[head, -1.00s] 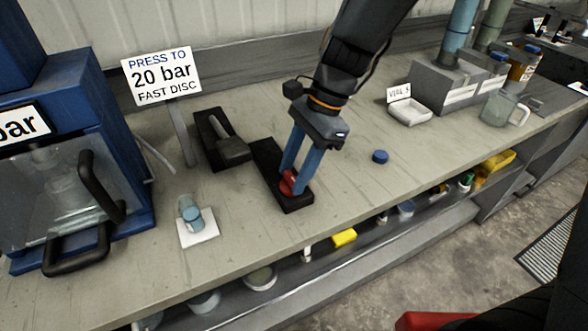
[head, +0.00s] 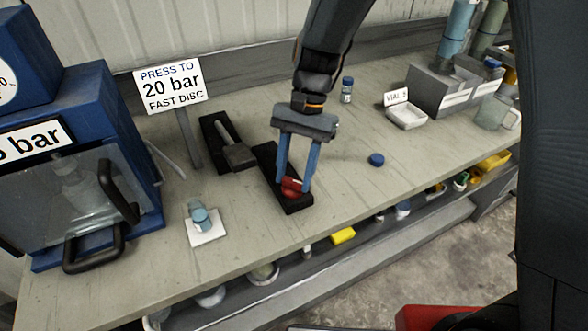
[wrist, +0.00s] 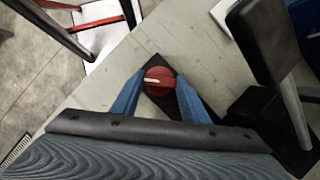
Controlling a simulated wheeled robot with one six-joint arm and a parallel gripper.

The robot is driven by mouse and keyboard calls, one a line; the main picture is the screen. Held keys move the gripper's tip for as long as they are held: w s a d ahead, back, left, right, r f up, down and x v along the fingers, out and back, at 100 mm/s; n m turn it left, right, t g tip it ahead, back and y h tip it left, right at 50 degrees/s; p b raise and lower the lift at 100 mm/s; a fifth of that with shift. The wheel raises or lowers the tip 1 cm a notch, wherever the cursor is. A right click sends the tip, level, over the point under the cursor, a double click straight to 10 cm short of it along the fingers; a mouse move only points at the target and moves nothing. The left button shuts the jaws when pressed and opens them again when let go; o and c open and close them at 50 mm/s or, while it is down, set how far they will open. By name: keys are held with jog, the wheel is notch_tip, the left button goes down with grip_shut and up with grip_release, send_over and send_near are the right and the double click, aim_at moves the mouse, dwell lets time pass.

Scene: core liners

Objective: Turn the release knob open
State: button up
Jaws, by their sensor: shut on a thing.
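The release knob (head: 291,187) is red and sits on a black base plate (head: 268,160) near the bench's front edge. In the wrist view the knob (wrist: 158,80) is round with a pale pointer line lying nearly level across the picture. My gripper (head: 295,188) points down over it, with one blue finger on each side. It is shut on the knob; in the wrist view the fingers (wrist: 157,88) flank it left and right. Part of the knob is hidden behind a finger in the head view.
A black lever (head: 238,152) stands left of the knob plate. A blue press (head: 85,160) with a clear door is at the far left. A small cylinder on a white pad (head: 207,235) is near the front. A blue cap (head: 376,160) lies to the right, with clear bench around it.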

jog(key=n, duration=0.2)
jog(key=n+h+p, duration=0.2)
jog(key=n, duration=0.1)
jog(key=shift+a+n, duration=0.25)
jog(key=shift+n, duration=0.05)
jog(key=n+h, duration=0.1)
jog(key=n, duration=0.1)
jog(key=n+p, duration=0.1)
jog(key=n, duration=0.1)
jog(key=shift+s+a+n+h, duration=0.1)
jog(key=shift+n+h, duration=0.3)
jog(key=o, duration=1.1)
jog(key=shift+c, duration=0.2)
